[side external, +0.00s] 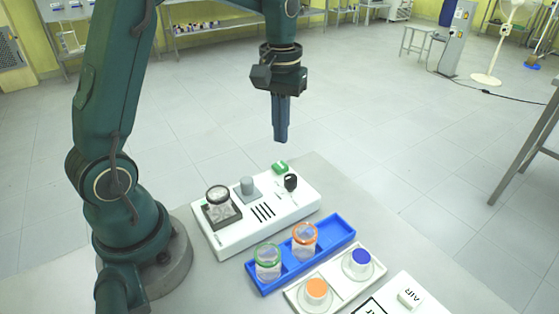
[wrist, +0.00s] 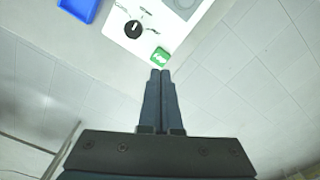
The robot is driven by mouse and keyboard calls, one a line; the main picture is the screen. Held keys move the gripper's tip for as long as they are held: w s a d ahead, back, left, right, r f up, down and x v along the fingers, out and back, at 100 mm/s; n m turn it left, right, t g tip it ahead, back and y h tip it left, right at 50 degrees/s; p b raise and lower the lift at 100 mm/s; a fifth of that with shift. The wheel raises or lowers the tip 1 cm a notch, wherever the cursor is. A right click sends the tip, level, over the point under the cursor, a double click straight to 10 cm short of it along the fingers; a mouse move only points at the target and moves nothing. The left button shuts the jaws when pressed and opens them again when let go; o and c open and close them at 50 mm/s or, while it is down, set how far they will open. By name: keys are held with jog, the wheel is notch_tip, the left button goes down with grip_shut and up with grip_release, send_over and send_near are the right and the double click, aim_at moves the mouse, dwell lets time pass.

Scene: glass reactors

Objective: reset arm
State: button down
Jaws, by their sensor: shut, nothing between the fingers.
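My gripper (side external: 281,138) hangs pointing down, high above the far edge of the table. Its fingers are together with nothing between them. In the wrist view the two fingertips (wrist: 160,73) meet just beside the green switch (wrist: 160,54) in the picture, with the floor behind them. My arm is raised and bent, clear of everything on the table.
A white device (side external: 220,240) carries a glass vessel (side external: 217,196), a grey cylinder (side external: 247,186) and a black knob (side external: 290,182). A blue tray (side external: 338,238) holds a green-rimmed jar (side external: 268,262) and an orange-rimmed jar (side external: 305,240). A white tray (side external: 341,287) holds orange-topped and blue-topped vessels.

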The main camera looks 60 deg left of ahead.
jog(key=shift+r, duration=0.4)
jog(key=s+d+r+m+t, duration=0.2)
jog(key=s+d+r+t, duration=0.1)
jog(key=s+d+r, duration=0.3)
jog(key=s+d+f+m+t, duration=0.2)
jog(key=s+m, duration=0.2)
jog(key=s, duration=0.3)
jog(key=shift+s+f+t, duration=0.2)
jog(key=shift+s+t, duration=0.1)
jog(key=shift+s, duration=0.05)
